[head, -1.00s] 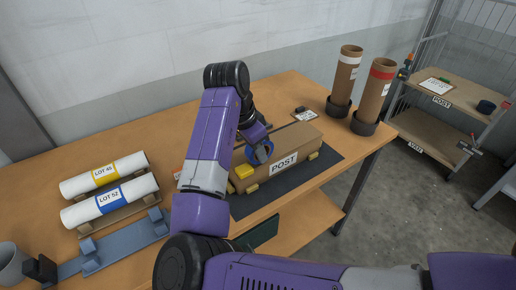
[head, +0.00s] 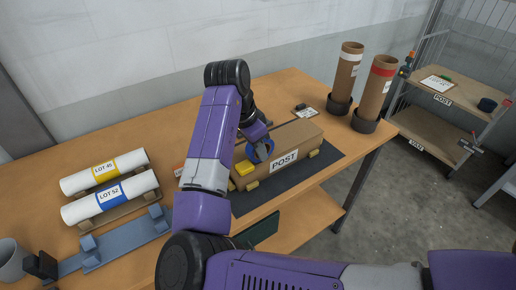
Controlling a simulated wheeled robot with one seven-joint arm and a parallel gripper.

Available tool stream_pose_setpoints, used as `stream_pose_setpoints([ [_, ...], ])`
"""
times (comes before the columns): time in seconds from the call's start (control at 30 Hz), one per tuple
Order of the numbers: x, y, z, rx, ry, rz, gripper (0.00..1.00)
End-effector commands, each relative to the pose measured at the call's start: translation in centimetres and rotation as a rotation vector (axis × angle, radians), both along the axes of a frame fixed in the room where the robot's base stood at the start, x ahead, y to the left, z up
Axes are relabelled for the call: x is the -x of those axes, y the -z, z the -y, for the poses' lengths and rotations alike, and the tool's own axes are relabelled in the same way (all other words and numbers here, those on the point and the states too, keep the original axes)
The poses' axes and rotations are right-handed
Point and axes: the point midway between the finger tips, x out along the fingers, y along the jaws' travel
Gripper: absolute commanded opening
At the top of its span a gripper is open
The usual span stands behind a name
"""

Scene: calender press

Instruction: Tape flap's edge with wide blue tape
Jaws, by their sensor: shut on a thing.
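A brown cardboard box (head: 300,143) with a white POST label lies on a dark mat (head: 329,167) on the table, with yellow blocks along its lower side. A wide blue tape roll (head: 262,150) is at the left part of the box. My gripper (head: 257,137) is shut on the blue tape, above the box's left end. Its fingertips are small in view and partly hidden by my arm. A yellow block (head: 243,169) sits just below the tape at the box's near left. The flap's edge cannot be made out clearly, and whether the tape touches the box is unclear.
Two white rolls (head: 105,172) marked LOT 45 and LOT 52 lie on cradles at the left, behind a blue-grey fixture (head: 125,240). Two cardboard tubes (head: 376,88) stand in dark cups behind the box. A shelf cart (head: 440,125) stands at the right.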

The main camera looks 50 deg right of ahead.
Motion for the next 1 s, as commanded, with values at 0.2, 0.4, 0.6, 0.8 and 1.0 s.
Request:
stream_pose_setpoints([
  [0.2,0.0,0.3,0.0,0.000,0.000,0.000,0.00],
  [0.4,0.0,0.3,0.0,0.000,0.000,0.000,0.00],
  [0.6,0.1,0.3,0.5,0.000,0.000,0.000,0.00],
  [0.8,0.3,0.3,1.1,0.000,0.000,-0.001,0.00],
  [1.0,0.3,0.4,1.2,0.000,0.000,-0.001,0.00],
])
